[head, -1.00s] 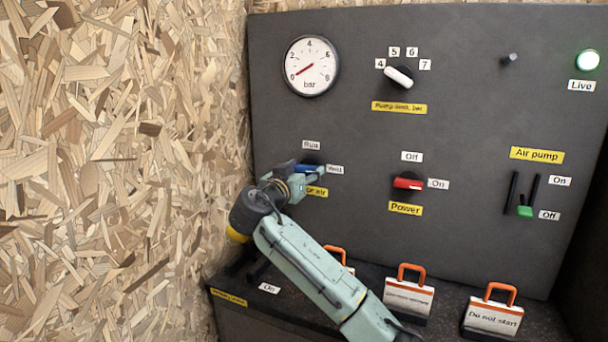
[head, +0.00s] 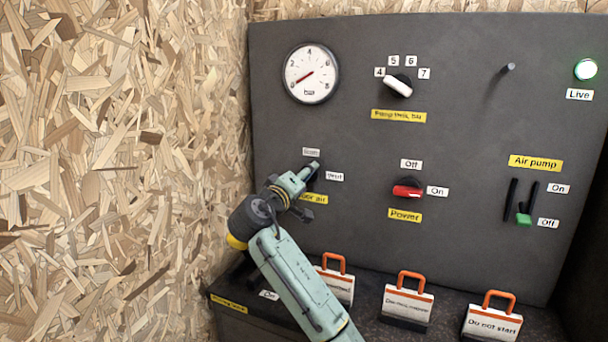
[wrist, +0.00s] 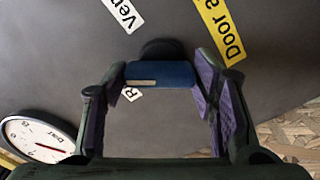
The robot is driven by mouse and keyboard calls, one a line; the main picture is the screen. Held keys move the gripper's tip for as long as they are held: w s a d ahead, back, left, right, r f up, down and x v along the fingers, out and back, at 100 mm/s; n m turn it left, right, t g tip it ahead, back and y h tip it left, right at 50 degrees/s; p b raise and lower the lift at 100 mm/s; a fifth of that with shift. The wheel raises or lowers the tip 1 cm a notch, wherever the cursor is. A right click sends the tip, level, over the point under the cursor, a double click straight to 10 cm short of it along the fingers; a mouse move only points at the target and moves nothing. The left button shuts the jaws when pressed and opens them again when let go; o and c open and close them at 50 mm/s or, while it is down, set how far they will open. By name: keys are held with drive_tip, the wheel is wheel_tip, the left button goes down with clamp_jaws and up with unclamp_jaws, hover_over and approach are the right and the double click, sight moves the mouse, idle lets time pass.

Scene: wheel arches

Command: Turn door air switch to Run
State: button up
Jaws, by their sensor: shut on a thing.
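The door air switch has a blue handle (wrist: 160,74) on a dark round base, with a pale mark at its left end in the wrist view. My gripper (wrist: 165,88) is shut on the handle, one finger at each end. The marked end is close to the label starting with R (wrist: 132,94), partly covered by a finger; the Vent label (wrist: 123,13) is farther off. In the head view my gripper (head: 309,183) hides the handle, below the Run label (head: 311,152) and left of the Vent label (head: 334,177). I cannot tell whether the handle points exactly at Run.
A pressure gauge (head: 311,73) is above the switch, and a red power switch (head: 408,191) is to its right. Tags with orange loops (head: 408,306) stand on the ledge below. A chipboard wall (head: 120,170) is close on the left.

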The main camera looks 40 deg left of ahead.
drive_tip(key=shift+n+p, duration=1.75)
drive_tip(key=shift+n, duration=1.75)
drive_tip(key=shift+a, duration=0.1)
drive_tip(key=o, duration=1.2)
drive_tip(key=shift+c, duration=0.2)
drive_tip(key=shift+s, duration=0.1)
drive_tip(key=v, duration=1.2)
drive_tip(key=shift+a, duration=0.1)
